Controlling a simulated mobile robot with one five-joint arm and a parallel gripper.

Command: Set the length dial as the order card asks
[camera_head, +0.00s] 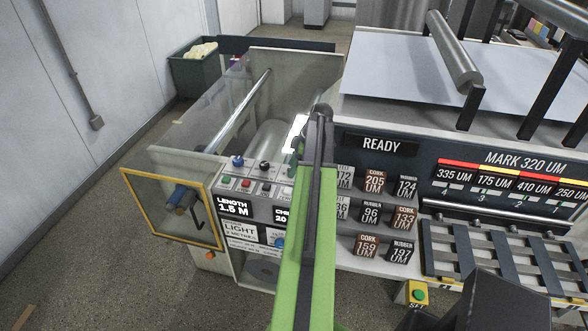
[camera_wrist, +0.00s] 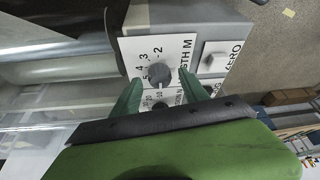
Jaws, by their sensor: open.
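In the wrist view the length dial (camera_wrist: 160,73) is a round dark knob on a white plate marked LENGTH M, with several numbers around it. My gripper (camera_wrist: 160,84) is open, one green finger on each side of the dial; I cannot tell whether they touch it. The dial's pointer is too small to read surely. In the head view the order card (camera_head: 240,229) reads LIGHT and what looks like 2 METRES. The length display (camera_head: 233,207) above it reads LENGTH 1.5 M. My green arm hides the dial and my fingertips there.
A second dial (camera_wrist: 160,106), partly hidden, lies just below the length dial. A ZERO button (camera_wrist: 215,60) is to its right. In the head view small buttons and knobs line the panel (camera_head: 251,186), and a yellow-framed guard (camera_head: 172,207) stands at its left.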

